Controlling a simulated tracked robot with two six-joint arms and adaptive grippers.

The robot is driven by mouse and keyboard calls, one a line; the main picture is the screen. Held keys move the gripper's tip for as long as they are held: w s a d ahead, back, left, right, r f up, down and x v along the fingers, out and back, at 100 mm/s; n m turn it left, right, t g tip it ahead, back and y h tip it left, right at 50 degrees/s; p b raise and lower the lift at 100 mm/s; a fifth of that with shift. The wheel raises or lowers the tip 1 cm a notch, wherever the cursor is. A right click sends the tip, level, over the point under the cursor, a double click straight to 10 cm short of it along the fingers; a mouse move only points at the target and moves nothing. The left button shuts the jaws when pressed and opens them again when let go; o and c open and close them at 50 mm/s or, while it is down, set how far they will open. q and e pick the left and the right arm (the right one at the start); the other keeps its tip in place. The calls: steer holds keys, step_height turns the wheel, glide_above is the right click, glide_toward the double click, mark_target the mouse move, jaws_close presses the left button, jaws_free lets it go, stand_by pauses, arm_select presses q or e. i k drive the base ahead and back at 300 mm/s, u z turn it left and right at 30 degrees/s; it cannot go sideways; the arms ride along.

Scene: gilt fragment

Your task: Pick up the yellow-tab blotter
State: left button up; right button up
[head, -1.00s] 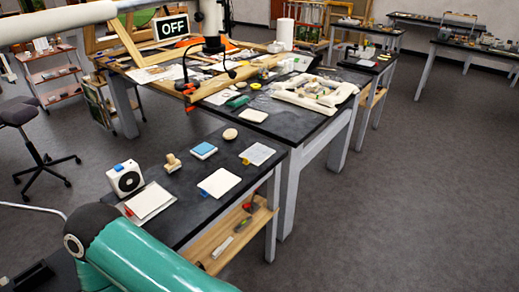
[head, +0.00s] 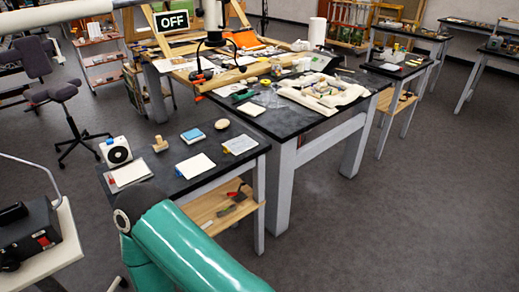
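Three flat white blotters lie on the dark top of the small near table (head: 215,170). The one at its right end (head: 240,144) has a small tab at its left corner that looks yellow-orange; this seems to be the yellow-tab blotter. The middle blotter (head: 195,166) has a blue tab. The left blotter (head: 130,172) has a red tab. A teal link of my arm crosses the bottom of the view, nearer to me than the table. Neither gripper shows.
Near the blotters stand a white round-faced device (head: 116,152), a wooden stamp (head: 160,144), a blue-topped pad (head: 193,135) and a round tan disc (head: 222,124). A lower shelf (head: 215,206) holds small tools. A stool (head: 72,115) stands left. Floor is clear at right.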

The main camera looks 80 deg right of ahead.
mark_target(238, 145)
steer(key=z, duration=1.1)
steer(key=k, duration=0.1)
steer(key=z, duration=0.4)
steer(key=i, duration=0.6)
steer(key=u, duration=0.3)
steer(key=k, duration=0.85)
steer(key=z, duration=0.15)
steer(key=i, duration=1)
steer(key=u, duration=0.05)
